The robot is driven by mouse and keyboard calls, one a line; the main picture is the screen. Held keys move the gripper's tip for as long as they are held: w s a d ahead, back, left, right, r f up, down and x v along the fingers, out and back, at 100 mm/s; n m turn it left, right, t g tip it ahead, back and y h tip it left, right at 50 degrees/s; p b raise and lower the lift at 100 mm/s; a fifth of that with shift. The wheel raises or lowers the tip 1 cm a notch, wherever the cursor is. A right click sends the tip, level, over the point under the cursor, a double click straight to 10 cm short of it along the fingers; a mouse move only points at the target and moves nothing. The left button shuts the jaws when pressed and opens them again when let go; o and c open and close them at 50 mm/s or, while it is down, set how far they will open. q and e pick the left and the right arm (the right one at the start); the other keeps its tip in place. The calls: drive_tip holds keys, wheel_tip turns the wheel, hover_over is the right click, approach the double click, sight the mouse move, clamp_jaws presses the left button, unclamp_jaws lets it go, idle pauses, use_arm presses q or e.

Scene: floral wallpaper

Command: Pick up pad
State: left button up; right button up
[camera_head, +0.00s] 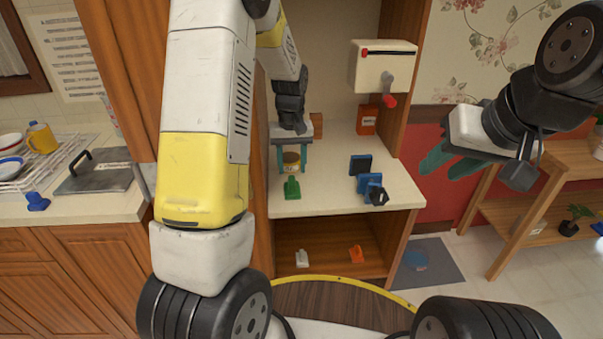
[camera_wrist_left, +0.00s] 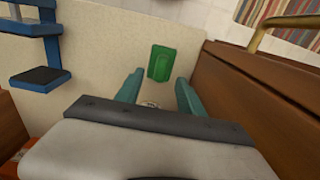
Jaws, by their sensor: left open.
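No object is clearly marked as the pad. A small green item (camera_head: 292,188) lies near the shelf's front edge. In the left wrist view the green item (camera_wrist_left: 161,63) is a rectangular block just beyond my fingertips. My left gripper (camera_head: 291,170) points down over the shelf, its teal fingers open. A small jar (camera_head: 291,160) stands at the fingers; mostly hidden in the wrist view, it seems to lie between them. The left gripper also shows in the wrist view (camera_wrist_left: 158,84). My right gripper (camera_head: 438,171) is empty, its fingers apart, right of the cabinet.
Blue-and-black items (camera_head: 370,187) sit on the shelf (camera_head: 335,200) to the right of the green item. A white wall-mounted device (camera_head: 383,66) hangs above. A white and an orange item lie on the lower shelf.

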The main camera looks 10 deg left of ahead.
sight(292, 179)
use_arm(q)
wheel_tip(292, 179, down, 5)
drive_tip(key=shift+s+f, duration=0.1)
drive_tip(key=shift+s, duration=0.05)
clamp_jaws()
